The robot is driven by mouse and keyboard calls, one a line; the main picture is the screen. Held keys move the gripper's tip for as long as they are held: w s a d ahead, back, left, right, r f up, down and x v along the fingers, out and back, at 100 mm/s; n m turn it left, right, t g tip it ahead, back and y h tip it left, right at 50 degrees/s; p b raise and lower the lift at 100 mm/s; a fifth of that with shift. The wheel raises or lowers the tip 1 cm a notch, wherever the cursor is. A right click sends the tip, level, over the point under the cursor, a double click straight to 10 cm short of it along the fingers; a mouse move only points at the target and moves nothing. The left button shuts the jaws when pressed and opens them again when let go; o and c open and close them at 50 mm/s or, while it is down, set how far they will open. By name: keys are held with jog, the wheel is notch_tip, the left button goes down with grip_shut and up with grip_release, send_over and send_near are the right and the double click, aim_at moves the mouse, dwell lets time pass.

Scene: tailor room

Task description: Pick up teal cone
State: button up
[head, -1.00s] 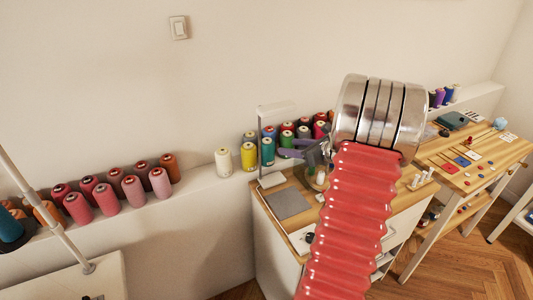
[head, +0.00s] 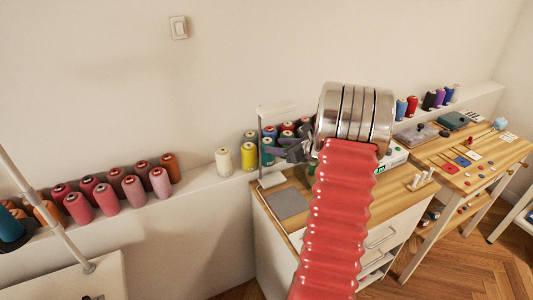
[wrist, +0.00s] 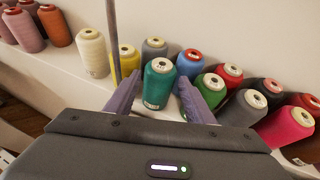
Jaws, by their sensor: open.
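The teal cone (wrist: 159,84) of thread stands upright on the white ledge in the wrist view, with a cream top and a small label low on its side. In the head view the teal cone (head: 268,152) is partly hidden by my gripper (head: 287,151). In the wrist view the fingers of my gripper (wrist: 160,98) are open, one on each side of the teal cone. A small gap shows to the left of the cone; whether the right finger touches it I cannot tell.
A yellow cone (wrist: 130,60) and a grey cone (wrist: 154,49) stand close to the teal one. A green cone (wrist: 210,88) and a blue cone (wrist: 189,66) crowd its right. A thin post (wrist: 113,40) rises just left. A wooden-topped cabinet (head: 385,205) stands in front of the ledge.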

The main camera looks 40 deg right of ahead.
aim_at(273, 145)
jog(key=x, duration=0.4)
jog(key=shift+w+f, duration=0.1)
jog(key=shift+f, duration=0.05)
dwell(0.4)
jog(key=c, duration=0.8)
